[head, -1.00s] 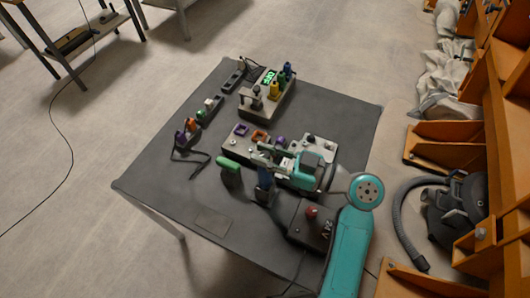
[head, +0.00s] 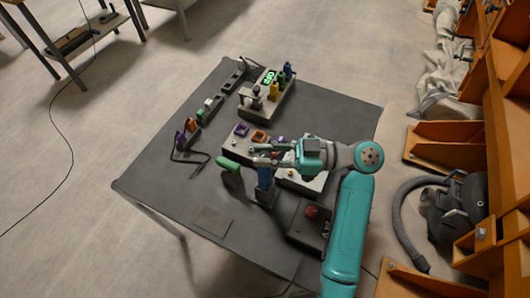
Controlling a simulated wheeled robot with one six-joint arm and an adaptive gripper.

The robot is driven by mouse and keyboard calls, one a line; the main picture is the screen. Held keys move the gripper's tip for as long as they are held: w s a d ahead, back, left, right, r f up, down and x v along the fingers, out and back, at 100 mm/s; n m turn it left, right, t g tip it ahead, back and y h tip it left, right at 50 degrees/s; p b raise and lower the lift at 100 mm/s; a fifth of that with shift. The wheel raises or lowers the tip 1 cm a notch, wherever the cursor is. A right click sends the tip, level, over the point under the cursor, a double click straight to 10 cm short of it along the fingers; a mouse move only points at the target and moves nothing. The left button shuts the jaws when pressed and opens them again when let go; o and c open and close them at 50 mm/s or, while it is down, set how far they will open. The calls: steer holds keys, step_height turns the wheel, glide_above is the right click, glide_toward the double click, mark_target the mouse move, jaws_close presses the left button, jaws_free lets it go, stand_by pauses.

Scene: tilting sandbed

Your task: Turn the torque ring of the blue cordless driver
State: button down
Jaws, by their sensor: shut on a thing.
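The blue cordless driver (head: 265,185) stands near the middle of the dark table, left of my arm. Its upper end is at my fingers and partly hidden by them. My gripper (head: 264,155) reaches in from the right, with its fingers around the top of the driver. It is shut on the driver there. The torque ring is too small and too covered to make out, so I cannot tell its angle.
A green-handled item (head: 229,163) is close left of the driver. A grey block with coloured sockets (head: 242,144) lies behind my fingers. A box with a red knob (head: 311,211) is in front. A rack with bottles (head: 273,88) stands at the back.

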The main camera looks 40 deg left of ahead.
steer(key=c, duration=0.9)
jaws_free()
steer(key=shift+c, duration=0.2)
steer(key=v, duration=1.2)
